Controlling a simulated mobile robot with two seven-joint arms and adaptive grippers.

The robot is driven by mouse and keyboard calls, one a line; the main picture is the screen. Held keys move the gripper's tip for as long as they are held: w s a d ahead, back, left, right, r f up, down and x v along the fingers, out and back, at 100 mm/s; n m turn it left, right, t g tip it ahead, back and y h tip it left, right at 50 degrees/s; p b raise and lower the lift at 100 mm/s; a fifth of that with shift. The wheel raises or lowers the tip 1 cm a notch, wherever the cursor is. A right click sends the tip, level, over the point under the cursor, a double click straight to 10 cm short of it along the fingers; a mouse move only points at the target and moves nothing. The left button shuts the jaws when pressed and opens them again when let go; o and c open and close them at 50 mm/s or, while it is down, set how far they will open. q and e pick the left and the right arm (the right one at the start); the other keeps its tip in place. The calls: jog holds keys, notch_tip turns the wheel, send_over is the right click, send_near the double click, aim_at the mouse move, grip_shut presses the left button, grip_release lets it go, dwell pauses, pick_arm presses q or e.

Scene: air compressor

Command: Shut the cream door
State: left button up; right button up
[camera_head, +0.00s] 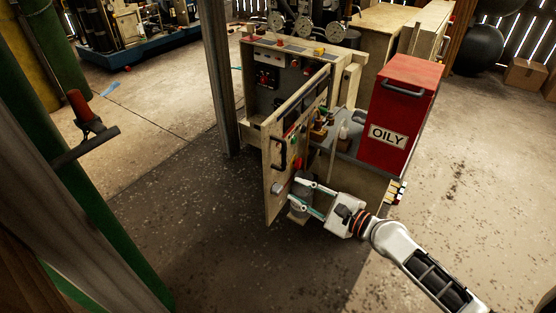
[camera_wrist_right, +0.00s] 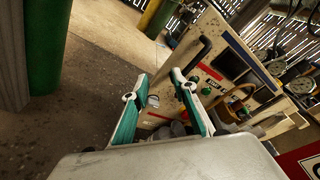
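The cream door (camera_head: 290,156) stands open on the front of the cabinet (camera_head: 270,85) in the head view, with its edge toward me. It has a dark handle and red and green buttons. The door's panel with its dark handle also shows in the right wrist view (camera_wrist_right: 212,62). My right gripper (camera_head: 298,192) is at the lower part of the door, on its right side, with its fingers spread and nothing seen between them. In the right wrist view the teal fingers (camera_wrist_right: 160,90) point toward the door; whether they touch it I cannot tell. My left gripper is not in view.
A red bin marked OILY (camera_head: 402,110) stands right of the door, close to my right arm. A grey post (camera_head: 217,75) rises left of the cabinet. A green post (camera_head: 100,220) is at the left. The floor in front of the door is clear.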

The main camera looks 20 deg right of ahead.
aim_at(284, 166)
jog(key=w+m+b, duration=0.1)
jog(key=w+m, duration=0.2)
jog(key=w, duration=0.1)
jog(key=w+r+m+b, duration=0.1)
jog(key=w+m, duration=0.2)
jog(key=w, duration=0.2)
jog(key=w+r+m+t+y+b, duration=0.1)
jog(key=w+m, duration=0.2)
jog(key=w, duration=0.1)
jog(key=shift+w+a+r, duration=0.15)
jog(key=shift+w+a, duration=0.15)
jog(key=shift+w, duration=0.1)
grip_shut()
